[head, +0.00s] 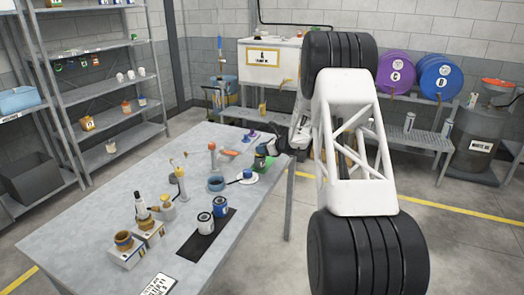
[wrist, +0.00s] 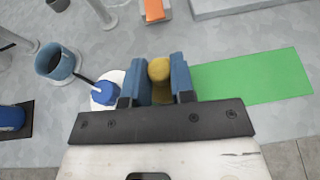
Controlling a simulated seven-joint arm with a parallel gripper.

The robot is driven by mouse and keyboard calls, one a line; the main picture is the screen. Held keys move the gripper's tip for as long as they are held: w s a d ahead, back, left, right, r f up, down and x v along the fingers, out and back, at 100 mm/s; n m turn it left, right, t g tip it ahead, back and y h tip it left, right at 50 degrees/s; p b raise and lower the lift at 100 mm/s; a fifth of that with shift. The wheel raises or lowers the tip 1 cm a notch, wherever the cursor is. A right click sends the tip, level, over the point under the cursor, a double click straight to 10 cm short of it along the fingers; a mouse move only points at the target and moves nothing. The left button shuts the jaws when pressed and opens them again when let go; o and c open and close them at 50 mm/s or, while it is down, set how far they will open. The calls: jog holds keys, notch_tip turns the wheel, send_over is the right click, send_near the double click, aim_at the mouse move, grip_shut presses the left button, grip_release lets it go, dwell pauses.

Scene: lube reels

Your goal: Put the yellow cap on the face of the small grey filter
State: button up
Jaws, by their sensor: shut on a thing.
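In the wrist view my gripper (wrist: 161,88) is shut on a rounded yellow piece, which looks like the yellow cap (wrist: 159,70), between its two blue fingers. It is over the table beside a green mat (wrist: 255,77). In the head view the gripper is small and partly hidden by my arm, and the cap cannot be made out. Two small cans stand upright on a black mat (head: 190,249): a dark grey one with a pale top (head: 204,226), perhaps the small grey filter, and a blue one (head: 223,209). The gripper is well apart from them.
A blue cup (wrist: 55,64) and a white dish with a blue object (wrist: 103,94) are left of the gripper. White boxes (head: 126,257), a bottle (head: 141,205) and posts stand on the table (head: 85,225).

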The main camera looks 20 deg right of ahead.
jog(key=shift+f, duration=0.3)
jog(key=shift+f, duration=0.1)
jog(key=o, duration=0.9)
jog(key=shift+s+d+r, duration=0.25)
jog(key=shift+s+r, duration=0.05)
jog(key=v, duration=1.1)
